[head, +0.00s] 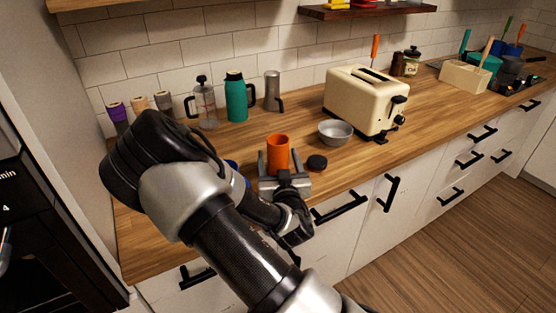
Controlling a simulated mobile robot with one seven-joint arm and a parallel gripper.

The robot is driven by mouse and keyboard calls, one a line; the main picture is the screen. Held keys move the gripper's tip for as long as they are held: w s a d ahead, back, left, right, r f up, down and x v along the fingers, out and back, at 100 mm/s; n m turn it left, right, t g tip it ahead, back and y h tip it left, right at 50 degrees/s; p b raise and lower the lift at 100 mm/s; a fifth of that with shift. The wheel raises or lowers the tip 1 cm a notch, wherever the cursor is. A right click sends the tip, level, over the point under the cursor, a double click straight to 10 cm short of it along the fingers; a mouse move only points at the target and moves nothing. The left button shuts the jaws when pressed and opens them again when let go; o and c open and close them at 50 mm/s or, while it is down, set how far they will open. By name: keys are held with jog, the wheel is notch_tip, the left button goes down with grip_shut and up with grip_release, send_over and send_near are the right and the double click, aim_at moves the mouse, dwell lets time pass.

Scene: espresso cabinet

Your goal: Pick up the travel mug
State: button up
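An orange open-topped cylindrical mug (278,153), which I take as the travel mug, stands upright on the wooden counter near its front edge. My gripper (280,164) reaches in from the front, low over the counter, with one finger on each side of the orange mug. The fingers are spread, and a narrow gap seems to show beside the mug; contact cannot be made out. The mug's lower part is hidden by my gripper. A small dark round lid-like piece (317,162) lies just right of the right finger.
A grey bowl (335,132) and a cream toaster (364,101) stand to the right. A teal handled flask (237,98), a French press (205,103) and a metal handled pot (272,91) stand behind. A blue item (231,164) is partly hidden by my arm.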

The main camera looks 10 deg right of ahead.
jog(key=c, duration=1.3)
jog(key=shift+r, duration=0.2)
jog(key=shift+c, duration=0.2)
